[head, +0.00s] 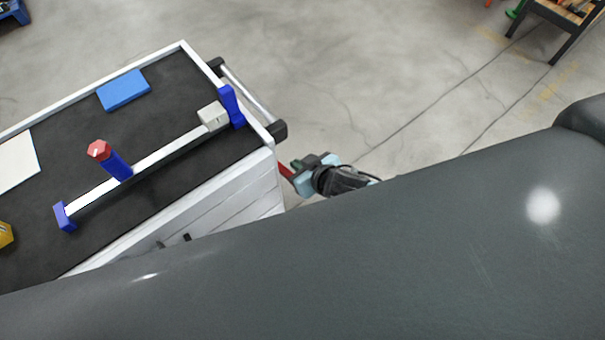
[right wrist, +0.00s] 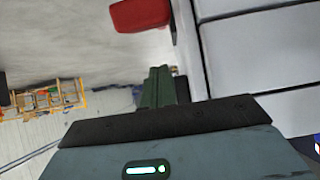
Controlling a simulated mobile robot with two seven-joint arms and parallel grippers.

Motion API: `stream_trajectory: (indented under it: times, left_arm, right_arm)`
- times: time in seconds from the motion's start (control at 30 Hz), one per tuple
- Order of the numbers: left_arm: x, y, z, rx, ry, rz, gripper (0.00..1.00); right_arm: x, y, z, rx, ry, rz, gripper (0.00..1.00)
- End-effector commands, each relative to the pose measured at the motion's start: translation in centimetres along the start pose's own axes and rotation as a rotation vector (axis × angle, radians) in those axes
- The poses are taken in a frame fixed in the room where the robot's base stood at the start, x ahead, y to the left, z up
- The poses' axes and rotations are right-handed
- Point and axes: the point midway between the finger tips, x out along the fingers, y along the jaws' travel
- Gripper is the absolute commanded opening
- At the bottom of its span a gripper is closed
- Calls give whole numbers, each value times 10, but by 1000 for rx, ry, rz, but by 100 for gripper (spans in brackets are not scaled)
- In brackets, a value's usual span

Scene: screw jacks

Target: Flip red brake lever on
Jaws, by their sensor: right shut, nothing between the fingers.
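The red brake lever (head: 286,171) shows as a small red strip at the right end of the white cart, beside my right gripper (head: 297,165). In the right wrist view the lever is a rounded red block (right wrist: 140,14) at the top, close to the cart's side. My right gripper's green fingers (right wrist: 158,85) are shut with nothing between them. They point towards the lever, and a gap shows between fingertips and lever in this view. The lever's lower part and pivot are hidden. My left gripper is not in view.
The white cart (head: 183,44) has a dark top carrying a blue and white screw jack (head: 158,158), a blue box (head: 123,90) and a white sheet (head: 17,162). A push handle (head: 248,94) sticks out at its right end. Clear grey floor lies beyond.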

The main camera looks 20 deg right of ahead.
Motion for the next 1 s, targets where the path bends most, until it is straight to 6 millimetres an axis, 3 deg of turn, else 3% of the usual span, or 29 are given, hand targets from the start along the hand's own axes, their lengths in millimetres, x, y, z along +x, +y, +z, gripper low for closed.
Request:
stream_trajectory:
  times: [0.03,0.2,0.73,1.0]
  left_arm:
    - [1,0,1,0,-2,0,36]
    - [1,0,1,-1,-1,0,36]
    - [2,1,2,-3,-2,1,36]
    - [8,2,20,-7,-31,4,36]
  right_arm:
    - [1,0,14,-2,-11,0,0]
    - [5,0,30,-2,-8,0,0]
    - [6,0,36,-1,-5,-1,0]
    - [12,-1,46,2,23,-2,0]
